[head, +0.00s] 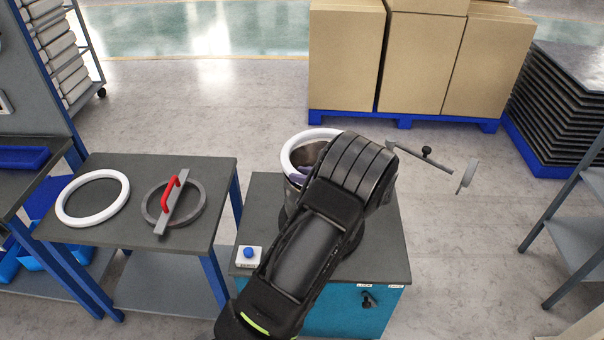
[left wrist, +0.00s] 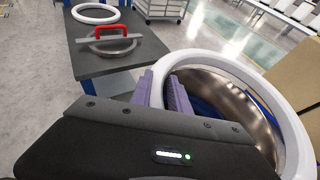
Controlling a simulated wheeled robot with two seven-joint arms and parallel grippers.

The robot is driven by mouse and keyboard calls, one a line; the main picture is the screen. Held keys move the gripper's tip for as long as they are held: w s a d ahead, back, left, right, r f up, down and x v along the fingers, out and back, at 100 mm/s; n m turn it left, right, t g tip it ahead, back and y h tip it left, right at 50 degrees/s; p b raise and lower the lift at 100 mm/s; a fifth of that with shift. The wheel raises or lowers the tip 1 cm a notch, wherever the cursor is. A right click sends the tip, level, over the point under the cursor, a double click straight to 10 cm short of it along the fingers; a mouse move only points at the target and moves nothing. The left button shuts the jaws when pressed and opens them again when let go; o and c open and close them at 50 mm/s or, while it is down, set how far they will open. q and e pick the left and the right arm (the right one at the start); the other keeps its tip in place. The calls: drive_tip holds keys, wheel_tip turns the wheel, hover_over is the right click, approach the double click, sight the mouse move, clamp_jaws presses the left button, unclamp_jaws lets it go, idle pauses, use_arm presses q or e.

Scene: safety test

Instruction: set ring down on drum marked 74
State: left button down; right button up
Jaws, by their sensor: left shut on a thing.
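A white ring (head: 290,148) is at the mouth of a shiny metal drum (head: 293,177); both also show in the left wrist view, the ring (left wrist: 285,100) and the drum's inner wall (left wrist: 237,100). My left gripper (left wrist: 160,96) has its purple fingers on either side of the ring's wall, one outside and one inside, shut on it. In the head view my left arm covers much of the ring and drum. I cannot tell whether the ring rests on the rim or is just above it. No number on the drum is readable. My right gripper is not in view.
The drum stands on a dark-topped teal cabinet (head: 377,262) with a blue button box (head: 248,256). A metal rod with a disc (head: 467,177) juts out rightward. The left table (head: 140,168) holds another white ring (head: 66,206) and a grey ring with red handle (head: 172,203). Cartons (head: 420,65) stand behind.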

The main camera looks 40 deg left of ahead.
use_arm(q)
drive_tip(key=shift+f+b, duration=0.5)
drive_tip(key=shift+f, duration=0.4)
drive_tip(key=c, duration=1.2)
unclamp_jaws()
drive_tip(key=shift+o, duration=0.2)
drive_tip(key=shift+f, duration=0.1)
drive_tip(key=shift+d, duration=0.1)
drive_tip(key=b+v, duration=0.1)
drive_tip(key=v, duration=0.6)
drive_tip(key=shift+d+b, duration=0.3)
drive_tip(key=shift+b, duration=0.1)
drive_tip(key=shift+r, duration=0.3)
